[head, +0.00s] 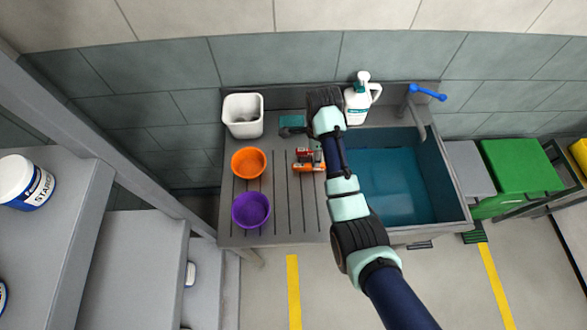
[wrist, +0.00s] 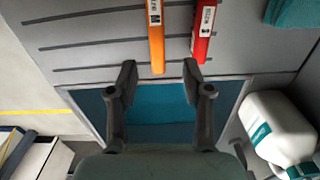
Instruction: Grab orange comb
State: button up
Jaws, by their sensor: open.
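My gripper (wrist: 158,78) is open and empty. In the wrist view its fingers show over the sink's edge, with the orange comb's near end between the fingertips in the picture and the red one's end close to the right fingertip. I cannot tell the height gap. My arm partly covers the combs' right side in the head view.
The sink basin (head: 395,185) lies to the right, with a blue-handled tap (head: 425,93). A white jug (head: 358,106) and a teal item (head: 291,122) stand behind. A white bin (head: 243,128), an orange bowl (head: 249,162) and a purple bowl (head: 251,210) are left.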

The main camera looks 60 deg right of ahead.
aim_at(309, 168)
jog(key=f, duration=0.2)
jog(key=f+b, duration=0.1)
jog(key=f, duration=0.4)
jog(key=shift+a+f, duration=0.15)
jog(key=shift+a, duration=0.1)
grip_shut()
